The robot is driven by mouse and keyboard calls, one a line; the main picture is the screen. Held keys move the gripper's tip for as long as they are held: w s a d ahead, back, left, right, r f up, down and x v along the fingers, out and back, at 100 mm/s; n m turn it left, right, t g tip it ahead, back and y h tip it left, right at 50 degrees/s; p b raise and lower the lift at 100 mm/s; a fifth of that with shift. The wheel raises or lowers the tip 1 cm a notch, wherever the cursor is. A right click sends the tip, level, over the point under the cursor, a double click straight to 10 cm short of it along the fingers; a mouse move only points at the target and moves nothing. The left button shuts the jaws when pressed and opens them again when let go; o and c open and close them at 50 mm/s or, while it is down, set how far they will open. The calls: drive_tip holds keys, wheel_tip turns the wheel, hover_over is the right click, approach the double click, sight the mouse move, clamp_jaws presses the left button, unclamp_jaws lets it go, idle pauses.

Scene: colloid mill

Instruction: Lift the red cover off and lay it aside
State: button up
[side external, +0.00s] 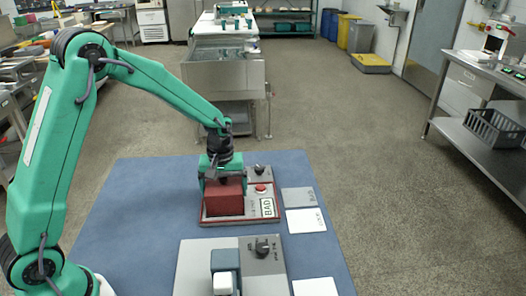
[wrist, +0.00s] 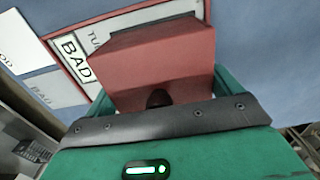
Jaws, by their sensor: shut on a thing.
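The red cover (side external: 223,198) is a box-like block over the left part of a grey panel with a red border (side external: 243,217). My gripper (side external: 221,178) comes down on it from above, its jaws shut on the cover. In the wrist view the red cover (wrist: 150,62) sits between the green fingers of my gripper (wrist: 160,88). I cannot tell whether the cover touches the panel or is slightly raised. What lies under it is hidden. The panel also carries a red button (side external: 260,188), a black knob (side external: 259,170) and a BAD label (side external: 267,207).
A second grey panel (side external: 190,266) with a knob, a teal block and a white block stands in front. A grey card (side external: 298,197) and white cards (side external: 306,220) (side external: 315,287) lie at right. The blue mat (side external: 135,205) is bare left of the panel.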

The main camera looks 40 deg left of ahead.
drive_tip(key=shift+r, duration=0.1)
drive_tip(key=shift+r, duration=4.9)
drive_tip(key=shift+w, duration=0.15)
drive_tip(key=shift+w+a, duration=1.15)
drive_tip(key=shift+w, duration=2.4)
drive_tip(key=w+a+f, duration=0.1)
drive_tip(key=a+f, duration=0.1)
drive_tip(key=a, duration=0.1)
drive_tip(key=w+a+f, duration=0.1)
drive_tip(key=a+f, duration=0.2)
drive_tip(key=a, duration=0.1)
drive_tip(key=w+a+f, duration=0.1)
drive_tip(key=a+f, duration=0.1)
drive_tip(key=a, duration=0.2)
drive_tip(key=shift+w+a+f, duration=0.1)
drive_tip(key=shift+w+f, duration=0.05)
drive_tip(key=shift+f, duration=0.2)
drive_tip(key=shift+f, duration=0.1)
drive_tip(key=shift+f, duration=1.85)
drive_tip(key=shift+f, duration=0.15)
